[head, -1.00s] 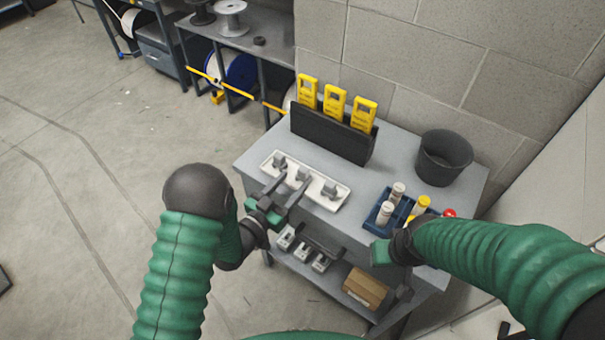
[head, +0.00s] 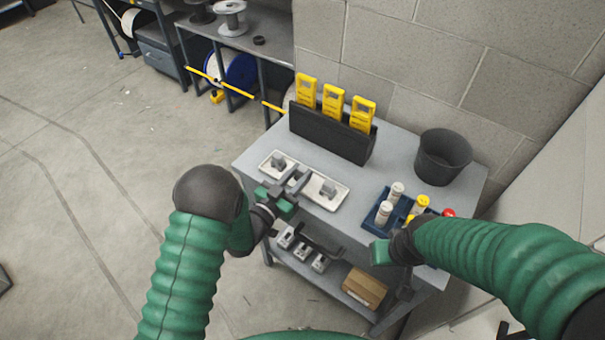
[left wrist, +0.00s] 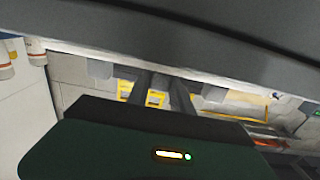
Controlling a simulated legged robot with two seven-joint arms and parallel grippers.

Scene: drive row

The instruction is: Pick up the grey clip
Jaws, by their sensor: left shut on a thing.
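A long white tray (head: 335,204) on the grey table holds small grey clips. One grey clip (head: 278,161) is near its left end and another (head: 328,188) near its right end. My left gripper (head: 298,181) is over the middle of the tray, shut on the middle grey clip, which its fingers mostly hide. I cannot tell whether that clip touches the tray. In the left wrist view the two dark fingers (left wrist: 166,88) reach between the two outer clips. My right gripper (head: 404,290) hangs by the table's front edge; its jaws are not clear.
A black holder (head: 325,138) with yellow devices stands behind the tray. A blue crate (head: 374,217) with white and yellow-capped bottles is to the right, with a dark bin (head: 443,158) behind it. A lower shelf holds a cardboard box (head: 365,287) and several grey-white pieces.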

